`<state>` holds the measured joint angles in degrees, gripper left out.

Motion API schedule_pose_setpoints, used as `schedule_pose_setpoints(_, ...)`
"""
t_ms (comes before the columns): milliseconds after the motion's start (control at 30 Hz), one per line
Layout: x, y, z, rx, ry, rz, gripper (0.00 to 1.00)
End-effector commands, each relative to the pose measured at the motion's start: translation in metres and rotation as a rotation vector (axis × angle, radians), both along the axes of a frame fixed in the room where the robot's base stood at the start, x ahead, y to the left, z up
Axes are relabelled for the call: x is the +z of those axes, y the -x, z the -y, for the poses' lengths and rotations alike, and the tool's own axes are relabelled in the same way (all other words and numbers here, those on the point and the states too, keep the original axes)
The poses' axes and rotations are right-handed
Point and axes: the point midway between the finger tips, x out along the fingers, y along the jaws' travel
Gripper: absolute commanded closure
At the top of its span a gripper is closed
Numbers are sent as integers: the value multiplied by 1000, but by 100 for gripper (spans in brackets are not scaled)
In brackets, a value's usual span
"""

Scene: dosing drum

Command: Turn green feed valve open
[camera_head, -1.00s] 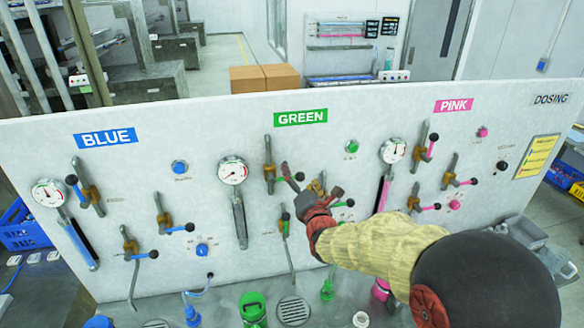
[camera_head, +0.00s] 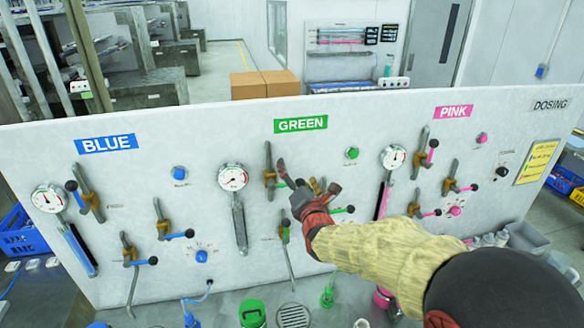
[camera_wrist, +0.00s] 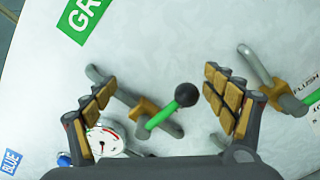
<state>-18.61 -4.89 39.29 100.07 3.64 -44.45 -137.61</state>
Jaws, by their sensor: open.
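The green feed valve shows in the wrist view as a brass body (camera_wrist: 147,110) on a grey pipe, with a green lever (camera_wrist: 162,115) ending in a black ball knob (camera_wrist: 187,95). My gripper (camera_head: 308,180) is open in front of the panel. In the wrist view its padded fingers (camera_wrist: 160,85) stand on either side of the lever and knob, apart from them.
A second green-handled valve (camera_wrist: 290,100), marked FLUSH, is close beside my right finger in the wrist view. A pressure gauge (camera_head: 232,177) is left of the feed valve. Blue valves (camera_head: 88,193) and pink valves (camera_head: 424,148) fill the panel's sides.

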Motion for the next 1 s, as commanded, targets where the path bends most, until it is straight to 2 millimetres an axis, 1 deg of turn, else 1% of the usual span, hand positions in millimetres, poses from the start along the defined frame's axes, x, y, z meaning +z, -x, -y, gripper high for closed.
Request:
schedule_pose_setpoints(300,19,2,-7,1,-1,3,15)
schedule_pose_setpoints(533,24,3,-11,1,-1,4,15)
schedule_pose_setpoints(800,36,6,-21,3,-1,4,15)
schedule_pose_setpoints(1000,38,7,-24,2,-1,2,15)
